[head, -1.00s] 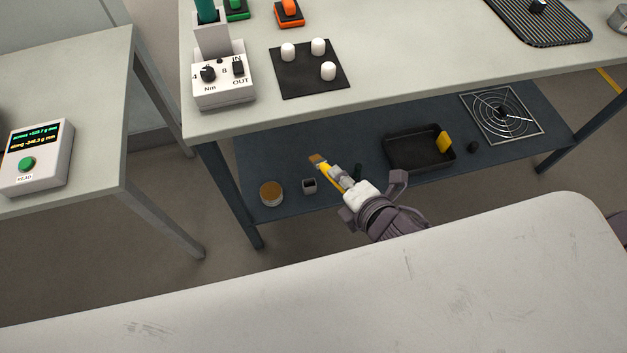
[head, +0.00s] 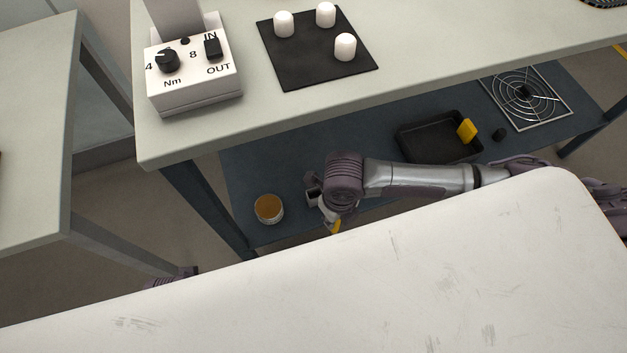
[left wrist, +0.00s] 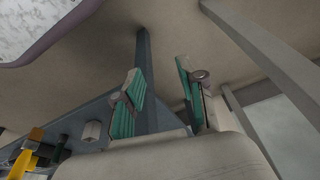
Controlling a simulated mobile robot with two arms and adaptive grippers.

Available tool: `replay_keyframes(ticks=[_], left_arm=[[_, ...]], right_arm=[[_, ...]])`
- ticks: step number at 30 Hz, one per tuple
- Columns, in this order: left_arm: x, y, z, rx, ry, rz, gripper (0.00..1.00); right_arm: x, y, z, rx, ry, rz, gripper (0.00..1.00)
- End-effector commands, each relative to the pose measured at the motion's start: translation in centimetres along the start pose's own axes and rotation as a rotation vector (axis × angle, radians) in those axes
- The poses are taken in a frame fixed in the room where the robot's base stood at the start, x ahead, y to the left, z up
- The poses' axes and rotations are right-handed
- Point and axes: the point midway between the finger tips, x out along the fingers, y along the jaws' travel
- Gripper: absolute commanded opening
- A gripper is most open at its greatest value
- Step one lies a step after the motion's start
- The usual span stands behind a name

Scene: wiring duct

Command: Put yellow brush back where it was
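The yellow brush (head: 337,226) shows in the head view only as a yellow piece below my right gripper (head: 328,205). That gripper is over the lower shelf's front edge, beside a small grey square holder (head: 311,197), and looks shut on the brush; its fingers are mostly hidden. In the left wrist view, the brush (left wrist: 22,163) shows its yellow body and brown bristles at the lower left. My left gripper (left wrist: 158,100) is open and empty there, its green pads apart. In the head view only a dark bit of my left arm shows beyond the white surface.
A white surface (head: 330,300) fills the foreground.

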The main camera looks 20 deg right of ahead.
Motion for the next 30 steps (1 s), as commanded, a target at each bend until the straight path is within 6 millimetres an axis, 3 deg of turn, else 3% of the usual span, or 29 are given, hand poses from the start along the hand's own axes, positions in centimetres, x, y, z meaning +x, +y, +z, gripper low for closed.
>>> replay_keyframes(ticks=[1, 6, 13, 22, 26, 30], left_arm=[[-0.6, -0.1, -0.3, -0.001, 0.008, -0.001, 0.40], [-3.2, -0.2, -1.1, -0.003, 0.022, -0.004, 0.40], [-7.0, -0.3, -1.6, -0.006, 0.041, -0.007, 0.40], [-9.5, -0.4, -1.7, -0.007, 0.054, -0.009, 0.40], [-11.7, -0.5, -1.5, -0.008, 0.065, -0.011, 0.40], [-11.4, -0.5, -1.3, -0.008, 0.063, -0.011, 0.40]], right_arm=[[0.2, -0.3, 1.7, 0.004, -0.006, 0.000, 0.00], [0.2, -1.5, 6.1, 0.006, -0.005, 0.001, 0.00], [0.2, -2.9, 11.2, 0.005, -0.003, 0.003, 0.00], [0.3, -3.7, 14.0, 0.004, -0.002, 0.004, 0.00], [2.3, -3.6, 13.7, 0.004, 0.000, 0.004, 0.00], [3.6, -3.7, 13.7, 0.003, -0.001, 0.002, 0.00]])
